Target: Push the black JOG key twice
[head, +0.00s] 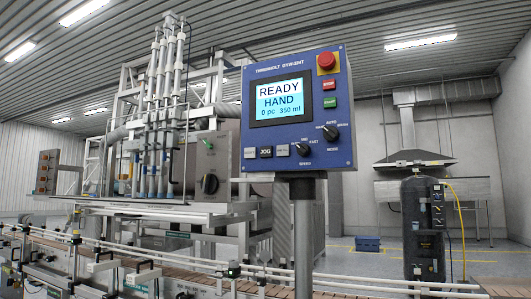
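The black JOG key (266,152) is on the lower left of the blue control panel (330,100) in the head view. It sits between two lighter keys, one on its left (250,153) and one on its right (282,150). The panel's screen (279,101) reads READY, HAND, 0 pc, 350 ml. Nothing covers the key. Neither of my grippers is in the head view.
The panel also carries a red mushroom button (327,62), a red key (329,84), a green key (330,102) and black rotary knobs (330,132). It stands on a grey post (304,240). A railed conveyor (340,284) crosses the foreground. The filling machine (160,120) stands behind.

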